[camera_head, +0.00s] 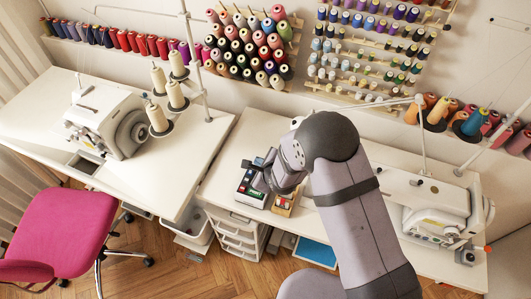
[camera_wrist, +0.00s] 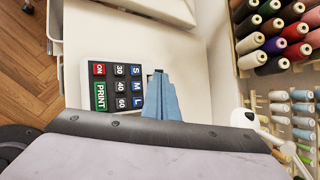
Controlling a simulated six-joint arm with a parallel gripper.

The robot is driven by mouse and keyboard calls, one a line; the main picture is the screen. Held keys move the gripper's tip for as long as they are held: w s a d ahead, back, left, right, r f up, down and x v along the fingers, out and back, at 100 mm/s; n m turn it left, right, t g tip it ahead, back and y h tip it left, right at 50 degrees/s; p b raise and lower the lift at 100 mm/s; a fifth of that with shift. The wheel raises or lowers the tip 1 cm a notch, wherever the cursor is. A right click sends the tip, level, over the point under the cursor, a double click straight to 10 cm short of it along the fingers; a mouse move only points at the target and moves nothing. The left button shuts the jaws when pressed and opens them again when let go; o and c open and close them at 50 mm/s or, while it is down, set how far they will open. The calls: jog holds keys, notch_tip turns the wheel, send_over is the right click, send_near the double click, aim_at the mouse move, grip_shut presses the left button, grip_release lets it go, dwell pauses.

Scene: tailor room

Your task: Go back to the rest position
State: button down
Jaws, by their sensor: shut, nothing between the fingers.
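My gripper (camera_head: 262,166) is over the white table, at the back edge of a small button panel (camera_head: 247,196). In the wrist view my gripper's fingers (camera_wrist: 157,78) are together and empty, beside the panel's blue S, M and L buttons. The panel (camera_wrist: 86,97) there also shows a red ON button, a green PRINT button and black 30, 40 and 60 buttons. I cannot tell whether the fingertips touch it. My arm covers part of the table to the right in the head view.
A small wooden box (camera_head: 284,209) stands close to the right of the panel. A sewing machine (camera_head: 440,207) is on the right and another (camera_head: 108,122) on the left table. Thread racks (camera_head: 250,48) line the wall. A pink chair (camera_head: 62,230) stands at lower left.

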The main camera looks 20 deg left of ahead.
jog(key=s+d+r+n+g+h+b, duration=0.15)
jog(key=d+r+n, duration=0.3)
jog(key=d, duration=0.75)
jog(key=s+d+r+n+g+h, duration=0.1)
jog(key=d+r+n+h, duration=0.3)
jog(key=d, duration=0.7)
jog(key=s+d+r+n+g, duration=0.2)
jog(key=s+d+n, duration=0.3)
jog(key=s+d, duration=0.2)
jog(key=s+d+r+n+g, duration=0.2)
jog(key=s+d+r+n, duration=0.1)
jog(key=s+d+n, duration=0.2)
jog(key=s+d, duration=0.2)
jog(key=s, duration=0.2)
jog(key=shift+s+r+h, duration=0.15)
jog(key=shift+s+h, duration=0.15)
jog(key=shift+h, duration=0.05)
